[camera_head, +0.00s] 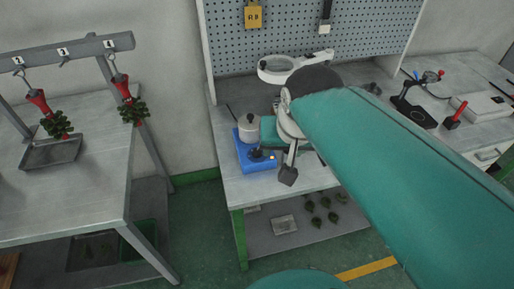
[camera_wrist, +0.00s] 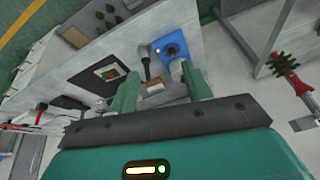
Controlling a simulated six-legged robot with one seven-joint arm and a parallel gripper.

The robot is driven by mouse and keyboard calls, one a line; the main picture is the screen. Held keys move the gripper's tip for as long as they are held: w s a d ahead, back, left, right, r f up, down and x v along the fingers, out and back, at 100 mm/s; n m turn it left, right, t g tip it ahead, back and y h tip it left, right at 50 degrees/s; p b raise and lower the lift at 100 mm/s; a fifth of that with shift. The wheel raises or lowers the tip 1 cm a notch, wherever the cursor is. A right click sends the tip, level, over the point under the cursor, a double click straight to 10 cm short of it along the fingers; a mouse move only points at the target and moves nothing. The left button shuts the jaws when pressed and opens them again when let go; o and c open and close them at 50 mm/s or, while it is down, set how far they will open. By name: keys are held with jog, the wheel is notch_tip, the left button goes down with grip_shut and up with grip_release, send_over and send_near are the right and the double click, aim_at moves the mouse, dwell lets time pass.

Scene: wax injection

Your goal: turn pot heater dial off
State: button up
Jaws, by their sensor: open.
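The blue pot heater (camera_head: 243,154) stands near the left front edge of the middle bench, with a pale pot (camera_head: 248,128) on it. Its black dial (camera_head: 260,155) faces the front, beside a glowing orange light (camera_head: 272,157). The heater (camera_wrist: 176,39) and lit orange light (camera_wrist: 157,51) also show in the wrist view, ahead of my fingers. My gripper (camera_wrist: 160,72) is open, its two green fingers apart, with no visible contact with the dial. In the head view my arm partly hides the gripper. The dial's exact setting is too small to read.
A dark-ended tool (camera_head: 288,176) lies close to the heater's right side. A white ring-shaped magnifier (camera_head: 282,67) stands behind. The left table (camera_head: 95,180) holds a rack with hanging red-handled pieces. The bench's lower shelf (camera_head: 265,240) holds small items.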

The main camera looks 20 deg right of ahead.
jog(key=w+f+m+g, duration=0.3)
jog(key=w+m, duration=0.4)
jog(key=w, duration=0.6)
jog(key=m+g, duration=0.2)
jog(key=m, duration=0.4)
send_near(257, 150)
jog(key=shift+n, duration=0.3)
jog(key=f, duration=0.8)
jog(key=shift+s+d+f, duration=0.1)
jog(key=shift+s+f, duration=0.15)
jog(key=shift+f, duration=0.05)
jog(key=c, duration=1)
